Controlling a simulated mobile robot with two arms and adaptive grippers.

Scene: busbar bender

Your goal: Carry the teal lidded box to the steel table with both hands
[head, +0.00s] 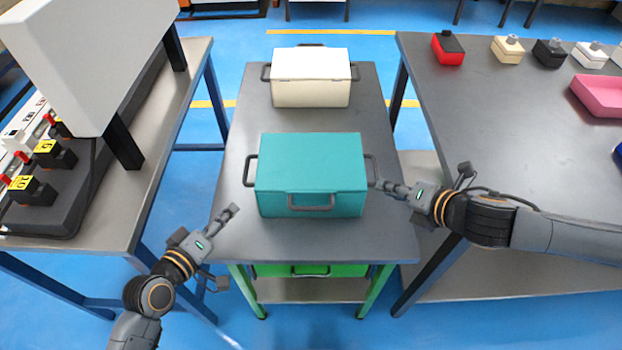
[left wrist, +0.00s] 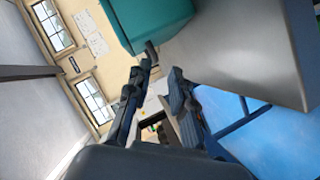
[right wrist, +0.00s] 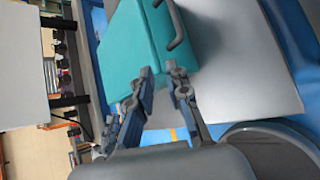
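The teal lidded box (head: 311,172) stands upright on the dark top of the middle table (head: 374,237), lid shut, with a grey handle on each side and one in front. It also shows in the left wrist view (left wrist: 150,18) and the right wrist view (right wrist: 132,55). My left gripper (head: 229,215) is in front and left of the box, apart from it; its fingers are spread and empty in the left wrist view. My right gripper (head: 385,187) is at the box's right handle (head: 371,169), fingers spread; I cannot tell whether they touch it.
A cream box (head: 310,78) stands behind the teal box. A green box (head: 310,270) sits on the shelf below. A left table (head: 195,100) carries a large machine (head: 90,50). A right table (head: 470,110) holds small boxes and a pink tray (head: 598,95).

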